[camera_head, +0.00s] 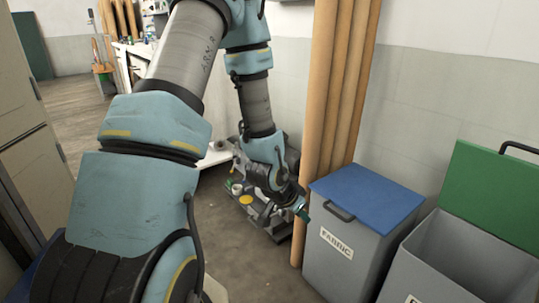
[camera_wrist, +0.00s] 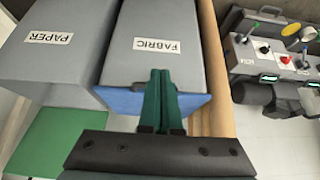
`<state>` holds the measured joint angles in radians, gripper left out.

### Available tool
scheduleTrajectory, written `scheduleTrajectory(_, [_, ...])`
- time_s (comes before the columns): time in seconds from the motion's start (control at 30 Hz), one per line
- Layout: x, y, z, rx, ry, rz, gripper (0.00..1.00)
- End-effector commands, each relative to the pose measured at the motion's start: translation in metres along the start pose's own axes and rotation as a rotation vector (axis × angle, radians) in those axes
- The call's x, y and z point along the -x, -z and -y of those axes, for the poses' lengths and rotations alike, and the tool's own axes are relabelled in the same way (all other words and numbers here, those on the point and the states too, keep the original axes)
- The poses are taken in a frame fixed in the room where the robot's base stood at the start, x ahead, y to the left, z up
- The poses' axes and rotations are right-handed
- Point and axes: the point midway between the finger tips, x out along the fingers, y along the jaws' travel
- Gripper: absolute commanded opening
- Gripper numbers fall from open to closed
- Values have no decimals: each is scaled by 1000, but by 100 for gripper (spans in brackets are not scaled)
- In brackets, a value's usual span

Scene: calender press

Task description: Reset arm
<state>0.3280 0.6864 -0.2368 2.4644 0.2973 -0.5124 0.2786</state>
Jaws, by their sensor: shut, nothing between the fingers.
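My arm reaches across the head view, with my gripper (camera_head: 302,209) at its end, just left of the fabric bin. In the wrist view, my gripper (camera_wrist: 160,75) has its green fingers shut together with nothing between them. They appear in front of the grey bin labelled FABRIC (camera_wrist: 155,20), near its blue lid (camera_wrist: 120,98). I cannot tell whether they touch it. In the head view the fabric bin (camera_head: 345,257) has its blue lid (camera_head: 368,192) closed.
A grey bin (camera_head: 455,260) stands at the right with its green lid (camera_head: 490,190) open. Tall tan rolls (camera_head: 340,80) lean on the wall behind the fabric bin. A control panel (camera_wrist: 270,50) with knobs is close by. Some floor (camera_head: 240,265) is clear in front.

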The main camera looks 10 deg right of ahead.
Motion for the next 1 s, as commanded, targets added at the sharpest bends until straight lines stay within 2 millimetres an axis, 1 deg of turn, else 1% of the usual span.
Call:
scheduleTrajectory(0.07, [16,-4,19,41,41,34,0])
scheduleTrajectory(0.17, [50,-17,51,142,115,111,0])
scheduleTrajectory(0.2, [68,-24,64,199,148,146,0])
scheduleTrajectory(0.27, [97,-38,80,292,195,200,0])
scheduleTrajectory(0.3, [115,-46,88,354,221,232,0])
scheduleTrajectory(0.37, [140,-58,96,444,253,271,0])
scheduleTrajectory(0.4, [155,-65,98,500,270,292,0])
scheduleTrajectory(0.5, [188,-80,100,626,299,335,0])
scheduleTrajectory(0.6, [215,-92,98,740,317,366,0])
scheduleTrajectory(0.77, [253,-108,87,909,328,401,0])
scheduleTrajectory(0.8, [264,-100,86,909,325,406,0])
scheduleTrajectory(1.0, [296,-78,87,902,323,407,0])
